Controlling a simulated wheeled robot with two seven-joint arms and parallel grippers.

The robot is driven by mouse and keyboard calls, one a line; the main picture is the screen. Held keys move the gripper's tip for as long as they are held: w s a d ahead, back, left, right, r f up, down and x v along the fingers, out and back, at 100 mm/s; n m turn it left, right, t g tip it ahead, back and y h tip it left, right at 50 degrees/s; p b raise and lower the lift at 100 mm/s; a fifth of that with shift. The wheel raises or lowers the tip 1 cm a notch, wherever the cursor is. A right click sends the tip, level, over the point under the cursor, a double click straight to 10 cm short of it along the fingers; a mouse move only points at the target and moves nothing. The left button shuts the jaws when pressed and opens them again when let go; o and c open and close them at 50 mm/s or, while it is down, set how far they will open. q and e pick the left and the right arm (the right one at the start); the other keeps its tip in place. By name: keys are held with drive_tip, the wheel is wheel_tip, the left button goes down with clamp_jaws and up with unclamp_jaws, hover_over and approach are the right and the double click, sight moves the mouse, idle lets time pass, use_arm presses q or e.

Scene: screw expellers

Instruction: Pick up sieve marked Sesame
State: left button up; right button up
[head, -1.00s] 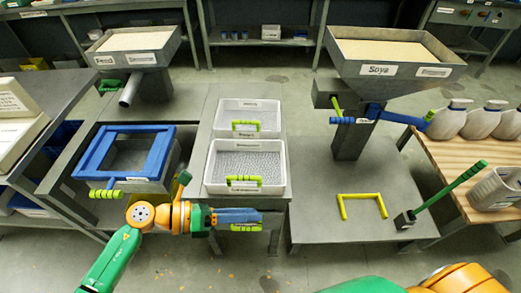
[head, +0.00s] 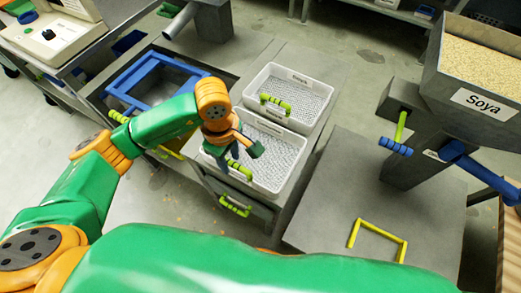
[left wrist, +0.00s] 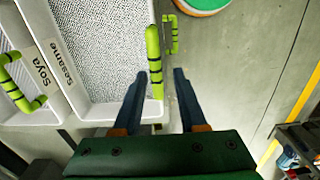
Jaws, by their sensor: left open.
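The sieve marked Sesame (left wrist: 95,45) is a white, perforated tray with a green handle (left wrist: 153,60) on its near wall. It is the nearer of two white sieves in the head view (head: 287,160); its label is readable in the left wrist view. My left gripper (head: 242,157) is over its near edge, pointing down. In the left wrist view my left gripper (left wrist: 159,75) is open, with the green handle between its dark fingers in the picture, closer to the left finger. Whether the fingers are down around the handle I cannot tell. My right gripper is not in view.
The Soya sieve (left wrist: 12,70) sits directly beyond it, also in the head view (head: 307,98). A blue-framed box (head: 125,82) is at left. A lower green handle (head: 235,206) sits on the stand's front. The Soya hopper (head: 485,70) and a yellow bar (head: 377,228) are at right.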

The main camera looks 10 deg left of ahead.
use_arm(q)
drive_tip(key=shift+a+f, duration=0.2)
drive_tip(key=shift+f, duration=0.15)
drive_tip(key=f, duration=0.4)
drive_tip(key=f+p, duration=0.1)
drive_tip(key=f, duration=0.1)
drive_tip(key=shift+w+d+f, duration=0.25)
drive_tip(key=shift+w+f, duration=0.05)
drive_tip(key=shift+f, duration=0.1)
clamp_jaws()
